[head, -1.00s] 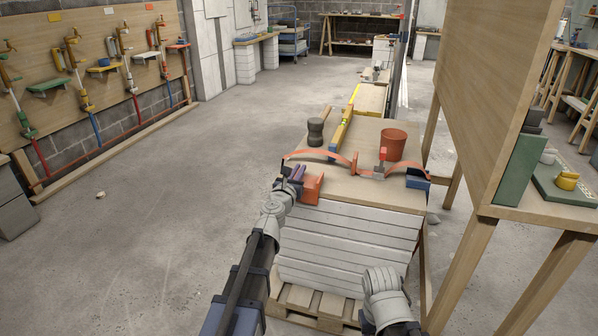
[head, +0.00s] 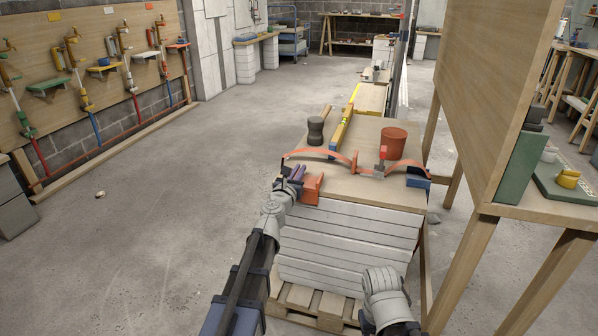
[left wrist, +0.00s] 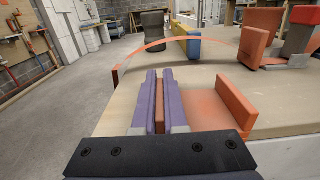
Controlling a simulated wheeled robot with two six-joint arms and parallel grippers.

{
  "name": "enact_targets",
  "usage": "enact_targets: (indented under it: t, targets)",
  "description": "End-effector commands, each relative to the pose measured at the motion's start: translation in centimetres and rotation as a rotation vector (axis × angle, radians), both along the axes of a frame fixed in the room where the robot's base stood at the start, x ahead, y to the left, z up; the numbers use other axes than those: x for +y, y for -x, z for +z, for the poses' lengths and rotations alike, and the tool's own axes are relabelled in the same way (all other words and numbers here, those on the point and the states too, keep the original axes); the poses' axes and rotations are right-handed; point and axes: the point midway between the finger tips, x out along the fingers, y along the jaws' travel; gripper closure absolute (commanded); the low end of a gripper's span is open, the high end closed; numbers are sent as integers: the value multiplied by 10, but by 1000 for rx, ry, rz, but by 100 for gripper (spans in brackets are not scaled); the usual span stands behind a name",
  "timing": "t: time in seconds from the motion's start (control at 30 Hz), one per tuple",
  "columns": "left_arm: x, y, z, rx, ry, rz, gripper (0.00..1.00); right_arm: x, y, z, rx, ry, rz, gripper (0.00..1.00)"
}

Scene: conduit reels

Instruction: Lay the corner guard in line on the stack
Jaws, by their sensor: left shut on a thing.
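The orange corner guard (head: 313,188) is at the near left edge of the stack's wooden top (head: 345,190). My left gripper (head: 295,176) is shut on an orange wall of it. In the left wrist view, that wall shows between the purple fingers (left wrist: 160,102), and the guard's flat part and upright wall (left wrist: 237,103) show to the right. Whether the guard touches the top is hard to tell. An orange strap (head: 325,153) arches across the top, past another orange guard (head: 354,162) and a tensioner with a red handle (head: 380,162). My right gripper is out of view.
On the top are a dark spool-shaped object (head: 315,130), a yellow level (head: 343,128) and a red bucket (head: 394,140). White boards (head: 350,235) on a pallet (head: 320,303) form the stack. A wooden panel stand (head: 490,110) is close on the right. The floor at left is open.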

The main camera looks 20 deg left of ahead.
Motion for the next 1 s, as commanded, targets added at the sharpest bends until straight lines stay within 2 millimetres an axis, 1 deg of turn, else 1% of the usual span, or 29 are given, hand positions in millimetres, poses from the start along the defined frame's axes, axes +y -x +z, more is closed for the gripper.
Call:
enact_targets:
  t: [0.2,0.23,0.5,0.53,0.83,0.93,1.0]
  targets:
    - [0,0,-1,0,0,0,100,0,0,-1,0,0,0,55]
    - [0,0,-1,0,0,0,87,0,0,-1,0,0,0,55]
    - [0,0,-1,0,0,0,57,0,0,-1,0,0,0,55]
    - [0,0,-1,0,0,0,55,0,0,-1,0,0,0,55]
    - [0,2,-1,0,0,0,55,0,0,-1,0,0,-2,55]
    - [0,9,-1,0,0,0,55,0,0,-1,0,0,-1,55]
    - [1,16,-1,0,0,1,55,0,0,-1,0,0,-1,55]
